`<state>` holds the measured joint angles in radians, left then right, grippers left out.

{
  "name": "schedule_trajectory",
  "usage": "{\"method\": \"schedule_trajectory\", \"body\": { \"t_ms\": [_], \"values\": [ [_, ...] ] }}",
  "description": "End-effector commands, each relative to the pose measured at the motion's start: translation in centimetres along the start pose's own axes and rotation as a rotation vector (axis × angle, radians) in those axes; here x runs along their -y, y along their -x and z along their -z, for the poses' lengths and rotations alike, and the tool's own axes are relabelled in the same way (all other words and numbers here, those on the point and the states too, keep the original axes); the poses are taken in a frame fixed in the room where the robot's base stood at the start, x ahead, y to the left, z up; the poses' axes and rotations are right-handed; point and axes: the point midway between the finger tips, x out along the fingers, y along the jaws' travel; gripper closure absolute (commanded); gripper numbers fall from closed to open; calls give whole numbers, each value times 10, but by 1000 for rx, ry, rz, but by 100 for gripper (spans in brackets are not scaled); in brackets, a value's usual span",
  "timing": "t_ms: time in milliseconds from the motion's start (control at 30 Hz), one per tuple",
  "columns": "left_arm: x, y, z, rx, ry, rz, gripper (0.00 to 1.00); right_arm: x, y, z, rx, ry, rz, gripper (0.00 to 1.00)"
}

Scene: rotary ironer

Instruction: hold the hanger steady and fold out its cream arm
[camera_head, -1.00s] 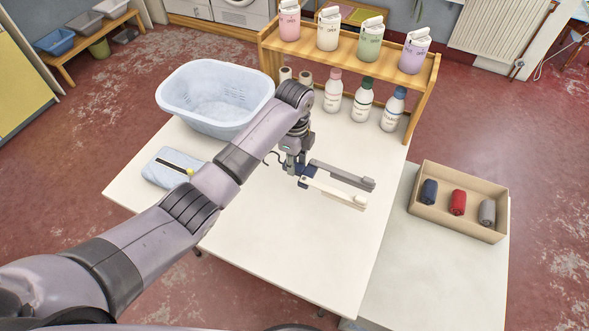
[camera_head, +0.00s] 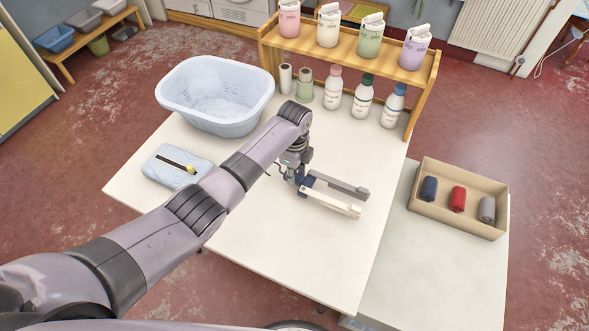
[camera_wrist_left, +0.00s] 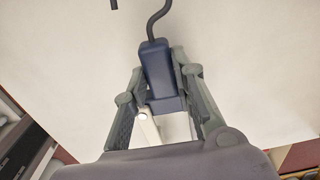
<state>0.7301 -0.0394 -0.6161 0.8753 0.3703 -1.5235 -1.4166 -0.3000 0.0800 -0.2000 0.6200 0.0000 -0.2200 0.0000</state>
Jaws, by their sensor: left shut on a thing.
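The hanger has a navy body (camera_head: 307,184), a grey arm (camera_head: 338,186) and a cream arm (camera_head: 333,203). Both arms point right over the white table, close together with a narrow gap at their ends. My left gripper (camera_head: 299,176) is shut on the navy body. In the left wrist view its fingers (camera_wrist_left: 158,85) stand on both sides of the navy body (camera_wrist_left: 155,65), and a dark hook sticks out beyond. Part of the cream arm (camera_wrist_left: 149,128) shows between the fingers. My right gripper is in neither view.
A light blue basket (camera_head: 214,97) and a folded blue cloth (camera_head: 172,172) lie on the table's left side. A wooden shelf (camera_head: 345,45) with cartons and bottles stands behind. A cardboard box (camera_head: 459,222) with rolls is at right. The table's front is clear.

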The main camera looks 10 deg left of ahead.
Motion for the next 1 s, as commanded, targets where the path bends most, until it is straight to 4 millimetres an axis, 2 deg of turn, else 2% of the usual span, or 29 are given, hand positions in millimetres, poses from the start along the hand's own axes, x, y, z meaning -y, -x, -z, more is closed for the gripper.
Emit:
{"method": "schedule_trajectory", "body": {
  "t_ms": [167, 600, 1000],
  "values": [
    [0, -2, 0, 0, 1, -1, 100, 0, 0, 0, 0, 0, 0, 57],
    [0, -24, 0, 0, 1, -1, 100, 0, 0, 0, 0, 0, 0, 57],
    [0, -26, 0, 0, 1, 0, 100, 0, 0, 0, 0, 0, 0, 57]
  ]
}}
